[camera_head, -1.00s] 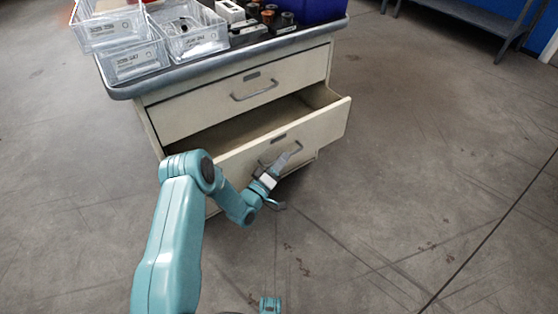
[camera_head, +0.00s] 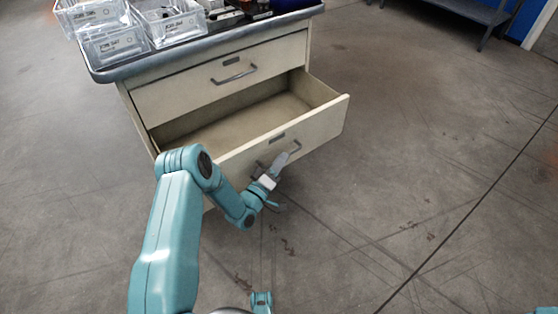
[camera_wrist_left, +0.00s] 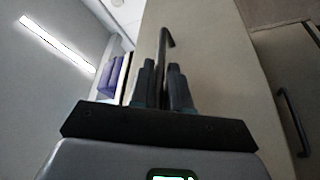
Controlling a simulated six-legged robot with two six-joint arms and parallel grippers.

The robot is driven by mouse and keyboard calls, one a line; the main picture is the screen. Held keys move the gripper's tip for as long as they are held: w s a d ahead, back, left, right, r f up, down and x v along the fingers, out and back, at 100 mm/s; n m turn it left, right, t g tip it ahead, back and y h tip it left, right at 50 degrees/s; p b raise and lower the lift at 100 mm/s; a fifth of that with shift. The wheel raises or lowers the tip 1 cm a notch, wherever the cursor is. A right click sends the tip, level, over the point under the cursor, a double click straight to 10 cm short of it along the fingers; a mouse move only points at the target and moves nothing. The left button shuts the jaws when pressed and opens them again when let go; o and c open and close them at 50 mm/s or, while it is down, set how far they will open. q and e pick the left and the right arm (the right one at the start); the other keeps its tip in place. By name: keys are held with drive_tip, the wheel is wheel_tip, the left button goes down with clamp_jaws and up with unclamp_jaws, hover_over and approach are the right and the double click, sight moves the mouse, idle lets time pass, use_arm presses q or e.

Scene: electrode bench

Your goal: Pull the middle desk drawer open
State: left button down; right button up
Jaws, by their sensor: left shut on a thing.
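The middle drawer (camera_head: 322,124) of the cream desk stands well open, its empty inside (camera_head: 245,118) showing. Its grey bar handle (camera_head: 292,147) is on the drawer front, partly hidden by my left gripper (camera_head: 277,170). In the left wrist view the fingers of my left gripper (camera_wrist_left: 164,88) are closed around the handle (camera_wrist_left: 165,42), beside the cream drawer front (camera_wrist_left: 208,50). My right gripper is not in view.
The top drawer (camera_head: 220,78) above is shut. Clear labelled bins (camera_head: 112,42) and small dark items stand on the desk top. A grey bench (camera_head: 465,12) is at the far right. The concrete floor around the drawer is clear.

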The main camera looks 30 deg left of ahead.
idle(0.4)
use_arm(q)
drive_tip(key=c, duration=1.2)
unclamp_jaws()
drive_tip(key=p+v, duration=0.3)
drive_tip(key=v, duration=1.3)
drive_tip(key=shift+s, duration=0.2)
